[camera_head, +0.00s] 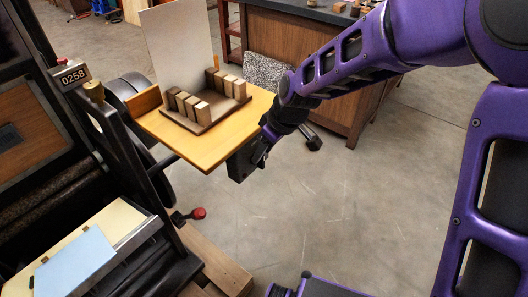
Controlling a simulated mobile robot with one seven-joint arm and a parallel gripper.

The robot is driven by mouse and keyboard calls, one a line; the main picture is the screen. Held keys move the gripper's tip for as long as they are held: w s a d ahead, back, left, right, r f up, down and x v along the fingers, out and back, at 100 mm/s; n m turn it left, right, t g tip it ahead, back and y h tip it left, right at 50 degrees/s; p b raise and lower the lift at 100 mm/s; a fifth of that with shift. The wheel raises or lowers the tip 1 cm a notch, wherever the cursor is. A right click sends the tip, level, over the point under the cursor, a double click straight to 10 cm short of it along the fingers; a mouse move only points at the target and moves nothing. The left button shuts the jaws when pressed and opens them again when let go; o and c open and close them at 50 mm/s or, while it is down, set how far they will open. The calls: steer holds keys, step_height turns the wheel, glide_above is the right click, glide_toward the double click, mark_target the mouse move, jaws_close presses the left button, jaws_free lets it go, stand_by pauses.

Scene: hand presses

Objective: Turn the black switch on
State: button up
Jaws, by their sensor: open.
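My gripper (264,148) is at the end of the purple arm, at the right corner of the wooden board (215,148). It is open, but its fingers are small and dark here. A black box-like part (241,166) sits just below the board's edge, right beside my fingertips. It may be the black switch or its housing; I cannot make out a toggle or whether it is on. I cannot tell if my fingers touch it.
A rack (207,127) of dark and light blocks stands on the board before an upright white panel (177,42). A black press with a 0258 plate (74,77) fills the left. A red-knobbed lever (198,213) sticks out low. Floor is clear in front.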

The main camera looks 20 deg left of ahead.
steer(key=shift+a+f, duration=0.1)
steer(key=shift+f, duration=0.25)
jaws_close()
